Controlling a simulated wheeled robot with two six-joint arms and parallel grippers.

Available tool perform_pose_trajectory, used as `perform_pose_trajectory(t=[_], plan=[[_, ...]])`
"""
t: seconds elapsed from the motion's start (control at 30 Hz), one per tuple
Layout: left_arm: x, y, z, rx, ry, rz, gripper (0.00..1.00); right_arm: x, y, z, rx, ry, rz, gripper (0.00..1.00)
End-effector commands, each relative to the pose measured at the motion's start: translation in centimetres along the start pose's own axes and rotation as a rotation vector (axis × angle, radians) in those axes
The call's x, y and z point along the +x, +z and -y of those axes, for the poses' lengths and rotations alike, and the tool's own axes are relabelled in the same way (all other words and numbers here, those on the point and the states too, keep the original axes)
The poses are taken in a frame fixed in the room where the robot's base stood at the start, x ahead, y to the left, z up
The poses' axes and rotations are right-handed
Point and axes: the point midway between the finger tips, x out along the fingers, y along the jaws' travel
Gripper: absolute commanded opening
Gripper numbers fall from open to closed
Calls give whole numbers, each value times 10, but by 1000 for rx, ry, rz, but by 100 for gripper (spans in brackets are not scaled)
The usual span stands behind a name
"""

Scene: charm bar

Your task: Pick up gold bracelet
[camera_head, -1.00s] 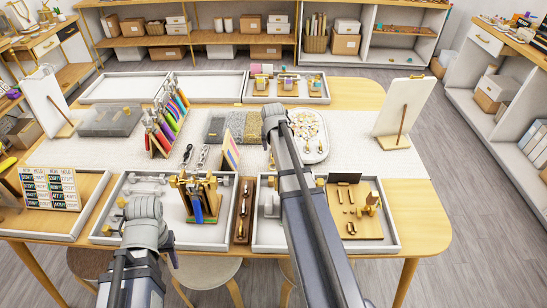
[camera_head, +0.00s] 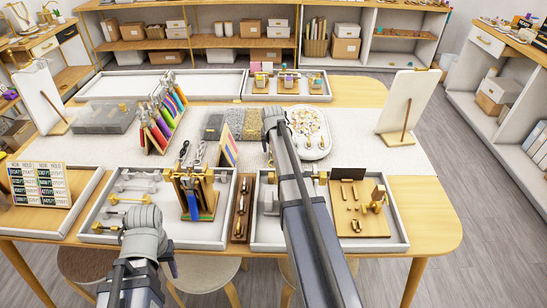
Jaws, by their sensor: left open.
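I cannot single out a gold bracelet with certainty. Small gold pieces lie on a white oval tray (camera_head: 325,150) behind my right arm, and a few more on a wooden board (camera_head: 362,222) at the right front. My left arm comes in at the lower left, over the left front tray (camera_head: 205,241). Its left gripper (camera_head: 143,225) points away and down; its fingertips are mostly hidden by the wrist, and nothing is seen held. My right arm reaches across the table toward the oval tray. Its wrist (camera_head: 276,122) shows, but its jaws are hidden.
A wooden stand (camera_head: 192,185) with tools rises in the left front tray, right of my left wrist. Gold-headed tools lie left of it. A narrow wooden tray (camera_head: 239,232) separates the two front trays. White upright panels (camera_head: 408,100) stand at the sides.

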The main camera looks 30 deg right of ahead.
Motion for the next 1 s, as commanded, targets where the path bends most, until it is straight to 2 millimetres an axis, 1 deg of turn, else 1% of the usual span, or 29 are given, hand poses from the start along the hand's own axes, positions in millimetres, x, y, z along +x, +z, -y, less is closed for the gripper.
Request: perform_pose_trajectory(t=[0.03,0.23,0.27,0.8,0.83,1.0], plan=[[4,0,0,0,0,0,50,4,0,0,0,0,0,65],[2,0,0,0,0,0,50,2,0,0,0,0,0,65],[2,0,0,0,0,0,50,2,0,0,0,0,0,63],[2,0,0,0,0,0,50,2,0,0,0,0,0,2],[2,0,0,0,0,0,50,2,0,0,0,0,0,0],[2,0,0,0,0,0,50,2,0,0,0,0,0,0]])
